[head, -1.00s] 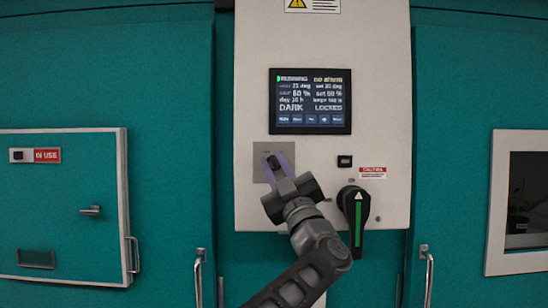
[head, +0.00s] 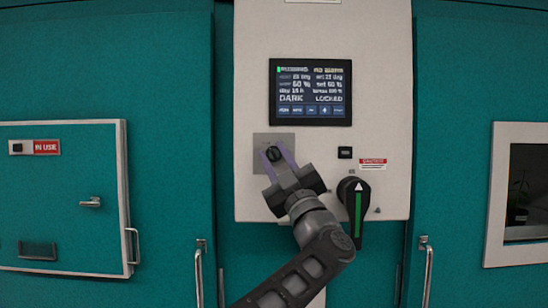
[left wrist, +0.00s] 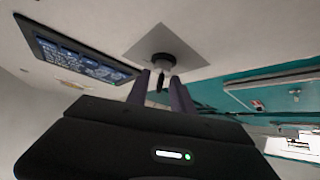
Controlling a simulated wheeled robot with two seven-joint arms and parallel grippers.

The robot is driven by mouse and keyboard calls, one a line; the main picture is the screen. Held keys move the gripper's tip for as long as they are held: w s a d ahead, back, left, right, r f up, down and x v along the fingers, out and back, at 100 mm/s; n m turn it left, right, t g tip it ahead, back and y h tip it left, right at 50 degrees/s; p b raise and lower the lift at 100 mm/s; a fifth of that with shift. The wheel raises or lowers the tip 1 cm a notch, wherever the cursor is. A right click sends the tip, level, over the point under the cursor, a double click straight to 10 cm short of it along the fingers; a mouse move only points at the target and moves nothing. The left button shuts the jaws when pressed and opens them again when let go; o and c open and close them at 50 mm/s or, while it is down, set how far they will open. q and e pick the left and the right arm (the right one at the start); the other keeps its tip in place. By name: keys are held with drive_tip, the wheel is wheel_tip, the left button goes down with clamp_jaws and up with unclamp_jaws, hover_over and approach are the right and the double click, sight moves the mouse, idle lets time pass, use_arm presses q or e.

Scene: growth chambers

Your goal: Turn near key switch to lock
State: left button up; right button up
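The near key switch (head: 273,153) is a round black switch on a square grey plate (head: 259,140), below the screen on the white control panel. In the left wrist view the switch (left wrist: 163,60) shows just past my fingertips, with a dark key-like piece hanging toward me. My left gripper (head: 276,158) comes up from below right; its two purple fingers are apart. In the left wrist view my left gripper (left wrist: 160,78) has a gap between its fingers, in line with the switch. I cannot tell whether they touch it. My right gripper is not in view.
The screen (head: 310,93) reads DARK and LOCKED. A black rotary handle with a green stripe (head: 358,205) is right of my arm, under a small black button (head: 345,153). A hatch marked IN USE (head: 70,220) is at left, a window (head: 520,195) at right.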

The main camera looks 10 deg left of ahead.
use_arm(q)
drive_tip(key=b+v, duration=0.3)
drive_tip(key=v, duration=0.4)
drive_tip(key=shift+d+f, duration=0.1)
drive_tip(key=shift+f, duration=0.05)
